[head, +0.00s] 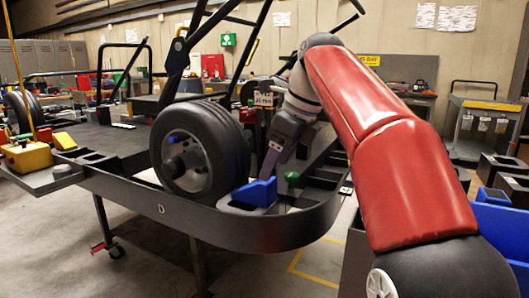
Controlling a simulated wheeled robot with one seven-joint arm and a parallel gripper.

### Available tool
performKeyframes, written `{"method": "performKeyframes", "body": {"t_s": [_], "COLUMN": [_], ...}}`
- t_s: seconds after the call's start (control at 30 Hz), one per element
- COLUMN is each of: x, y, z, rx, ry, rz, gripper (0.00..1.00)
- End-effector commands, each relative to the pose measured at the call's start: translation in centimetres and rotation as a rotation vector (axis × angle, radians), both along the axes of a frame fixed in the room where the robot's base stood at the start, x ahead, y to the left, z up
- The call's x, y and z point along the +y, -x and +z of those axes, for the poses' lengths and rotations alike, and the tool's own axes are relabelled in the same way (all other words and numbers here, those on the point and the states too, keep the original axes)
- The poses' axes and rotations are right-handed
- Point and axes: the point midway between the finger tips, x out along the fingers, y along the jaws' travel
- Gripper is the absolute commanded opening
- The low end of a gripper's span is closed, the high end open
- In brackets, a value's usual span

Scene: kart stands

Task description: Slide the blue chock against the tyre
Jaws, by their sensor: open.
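The blue chock (257,192) is a wedge lying on the dark stand (110,185), just right of the foot of the tyre (190,150). The tyre is black, with a grey hub, and stands upright on the stand. The chock's left end is close to the tyre's lower right side; I cannot tell whether they touch. My gripper (267,172) points down and to the left, with its fingertips at the chock's upper right part. It is open. The fingers overlap in this view, so contact with the chock is unclear.
A green knob (292,178) stands just right of the chock on the stand. Dark frame bars (175,60) rise above the tyre. A yellow box (28,156) sits at the far left. Blue bins (500,225) are at the right edge. The floor in front is mostly clear.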

Motion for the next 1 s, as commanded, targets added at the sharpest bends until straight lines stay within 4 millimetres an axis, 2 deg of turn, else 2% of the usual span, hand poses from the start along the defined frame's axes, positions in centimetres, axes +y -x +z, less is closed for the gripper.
{"method": "performKeyframes", "body": {"t_s": [0.4,0.57,1.0], "x": [0.3,0.4,2.4], "y": [-0.5,-0.6,-1.8], "z": [0.4,-0.1,-5.9], "rx": [0.028,0.028,0.027], "ry": [-0.021,-0.021,-0.021], "rz": [-0.056,-0.055,-0.054], "gripper": [0.69,0.69,0.69]}}
